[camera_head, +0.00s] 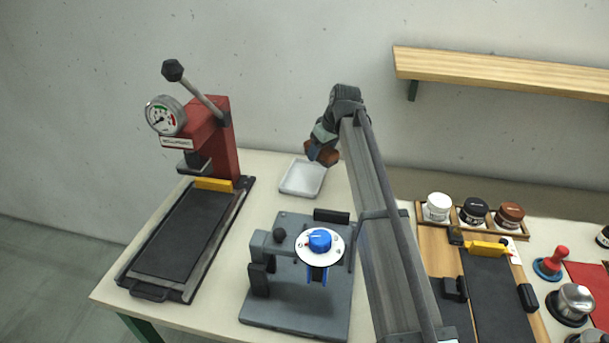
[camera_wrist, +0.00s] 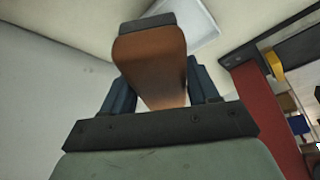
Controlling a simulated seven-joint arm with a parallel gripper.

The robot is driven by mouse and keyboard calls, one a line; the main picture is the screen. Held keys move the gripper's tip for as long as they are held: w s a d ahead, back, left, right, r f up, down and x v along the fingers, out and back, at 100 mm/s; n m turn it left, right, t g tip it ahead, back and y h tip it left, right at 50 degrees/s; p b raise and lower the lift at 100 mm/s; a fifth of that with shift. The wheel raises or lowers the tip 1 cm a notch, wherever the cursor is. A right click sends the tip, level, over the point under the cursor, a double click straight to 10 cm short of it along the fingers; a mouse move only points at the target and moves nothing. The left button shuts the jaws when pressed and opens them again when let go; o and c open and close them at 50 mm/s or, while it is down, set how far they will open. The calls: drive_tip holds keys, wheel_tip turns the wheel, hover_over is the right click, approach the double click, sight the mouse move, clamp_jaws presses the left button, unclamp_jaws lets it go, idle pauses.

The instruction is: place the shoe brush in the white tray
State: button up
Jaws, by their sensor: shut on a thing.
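The shoe brush is brown; its wooden body (camera_wrist: 152,65) fills the middle of the wrist view between my fingers, with a dark strip at its far end. My gripper (camera_wrist: 160,88) is shut on it. In the head view the brush (camera_head: 326,154) hangs at the end of my gripper (camera_head: 322,138), above the table near the upper right side of the white tray. The white tray (camera_head: 289,189) lies flat on the table and looks empty in the part that shows. In the wrist view the tray (camera_wrist: 207,28) is partly hidden behind the brush.
A red press (camera_head: 217,145) with a gauge and lever stands left of the tray. A grey fixture (camera_head: 295,310) with a blue knob (camera_head: 319,240) stands in front of it. Several jars sit in a wooden rack (camera_head: 455,212) at right. A wooden shelf (camera_head: 500,73) is on the wall.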

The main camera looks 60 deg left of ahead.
drive_tip(key=a+n, duration=0.1)
drive_tip(key=a+n+g, duration=0.1)
drive_tip(key=shift+s+a+r, duration=0.2)
drive_tip(key=shift+a+r, duration=0.1)
drive_tip(key=shift+r, duration=0.05)
drive_tip(key=shift+s+a+r+n, duration=0.15)
drive_tip(key=shift+a+n, duration=0.1)
drive_tip(key=shift+n, duration=0.45)
drive_tip(key=shift+s+n+g+h, duration=0.1)
drive_tip(key=shift+n+g+h, duration=0.25)
drive_tip(key=shift+n, duration=0.25)
drive_tip(key=n, duration=0.1)
drive_tip(key=n+g, duration=0.1)
drive_tip(key=n, duration=0.1)
drive_tip(key=shift+s+d+h, duration=0.25)
drive_tip(key=shift+s+d, duration=0.1)
drive_tip(key=shift+f, duration=0.5)
hover_over(305, 185)
drive_tip(key=w+d, duration=0.2)
drive_tip(key=shift+s+a+f, duration=0.1)
drive_tip(key=shift+a+f, duration=0.05)
drive_tip(key=shift+f, duration=2.1)
drive_tip(key=shift+s+a+f, duration=0.1)
drive_tip(key=shift+f, duration=2.15)
drive_tip(key=shift+f, duration=0.25)
drive_tip(key=o, duration=1.2)
